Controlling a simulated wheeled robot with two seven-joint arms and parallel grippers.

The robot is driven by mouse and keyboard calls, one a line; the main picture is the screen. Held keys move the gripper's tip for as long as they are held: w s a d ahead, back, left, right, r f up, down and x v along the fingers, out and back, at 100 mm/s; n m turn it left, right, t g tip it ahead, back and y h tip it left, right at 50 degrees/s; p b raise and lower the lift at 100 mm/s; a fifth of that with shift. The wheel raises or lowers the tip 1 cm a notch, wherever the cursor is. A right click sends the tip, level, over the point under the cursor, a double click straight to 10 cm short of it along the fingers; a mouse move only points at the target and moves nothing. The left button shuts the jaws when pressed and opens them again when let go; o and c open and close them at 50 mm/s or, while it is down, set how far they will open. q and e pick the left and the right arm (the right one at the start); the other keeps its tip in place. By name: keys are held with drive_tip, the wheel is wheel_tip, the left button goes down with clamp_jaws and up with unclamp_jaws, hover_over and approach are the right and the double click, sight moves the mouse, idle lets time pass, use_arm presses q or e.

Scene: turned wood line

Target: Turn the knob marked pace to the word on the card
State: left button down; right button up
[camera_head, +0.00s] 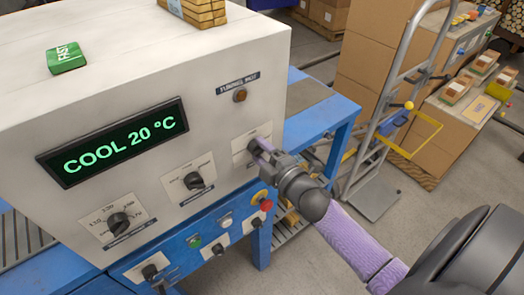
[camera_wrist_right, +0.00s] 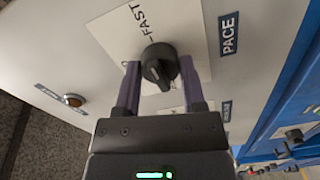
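The black pace knob (camera_wrist_right: 158,68) sits on a white plate (camera_wrist_right: 117,28) beside a label reading PACE (camera_wrist_right: 228,34). The word FAST is printed on this plate, with a short line leading toward the knob. In the head view my right gripper (camera_head: 262,148) is at the plate and largely hides the knob. In the wrist view its fingers (camera_wrist_right: 160,66) are open on either side of the knob, with small gaps visible. My left gripper is not in view.
A green display (camera_head: 114,142) reads COOL 20 °C. Two other knobs, a middle one (camera_head: 194,181) and a left one (camera_head: 118,223), share the panel. A red button (camera_head: 266,205) is below my right gripper. A hand truck (camera_head: 375,190) stands at the right.

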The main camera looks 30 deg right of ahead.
drive_tip(key=o, duration=0.4)
drive_tip(key=s, duration=1)
drive_tip(key=shift+d+p, duration=0.3)
drive_tip(key=shift+d, duration=0.1)
drive_tip(key=shift+f, duration=0.1)
